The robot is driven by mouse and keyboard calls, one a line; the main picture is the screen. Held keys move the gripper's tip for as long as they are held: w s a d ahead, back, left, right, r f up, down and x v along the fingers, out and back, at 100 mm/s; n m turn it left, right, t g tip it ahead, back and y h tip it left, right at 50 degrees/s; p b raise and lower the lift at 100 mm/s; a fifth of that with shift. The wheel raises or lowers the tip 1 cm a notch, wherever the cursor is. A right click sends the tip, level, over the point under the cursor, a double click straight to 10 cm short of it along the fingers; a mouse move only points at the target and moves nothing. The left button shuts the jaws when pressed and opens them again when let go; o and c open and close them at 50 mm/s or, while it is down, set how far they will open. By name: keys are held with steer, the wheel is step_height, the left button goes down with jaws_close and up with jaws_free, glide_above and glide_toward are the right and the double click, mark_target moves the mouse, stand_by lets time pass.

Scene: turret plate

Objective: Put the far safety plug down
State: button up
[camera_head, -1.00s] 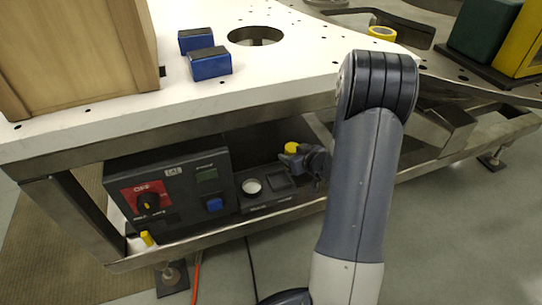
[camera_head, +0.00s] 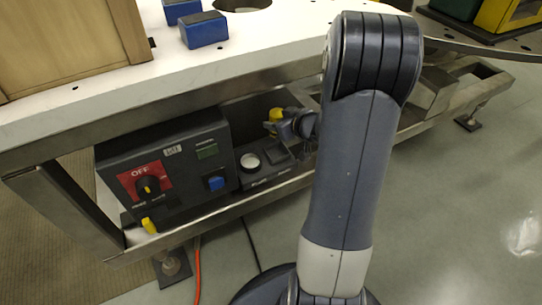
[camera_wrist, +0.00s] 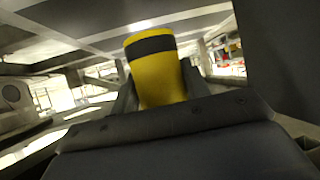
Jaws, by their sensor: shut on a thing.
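A yellow safety plug with a black band shows upright in the wrist view (camera_wrist: 160,72). My gripper (camera_wrist: 158,98) is shut on it. In the head view the held plug (camera_head: 274,115) is a small yellow piece at the end of my gripper (camera_head: 283,124), above the low shelf under the white table. My arm hides part of the shelf to the right. A second yellow plug (camera_head: 149,225) sits at the lower left, by the front of the dark control box.
The dark control box (camera_head: 188,186) has a red OFF panel and a blue button. A low unit with a white round part (camera_head: 250,161) and a square recess (camera_head: 277,153) stands beside it. Blue blocks (camera_head: 204,30) lie on the white tabletop (camera_head: 270,45) above. Metal rails edge the shelf.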

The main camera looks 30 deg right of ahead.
step_height(320, 180, down, 10)
steer(key=b, duration=0.5)
steer(key=shift+r, duration=0.15)
steer(key=o, duration=1.1)
steer(key=shift+f, duration=0.2)
steer(key=shift+r, duration=0.1)
steer(key=shift+s+r, duration=0.2)
steer(key=shift+r, duration=0.05)
steer(key=p+v, duration=0.4)
steer(key=v, duration=0.7)
steer(key=shift+s, duration=0.3)
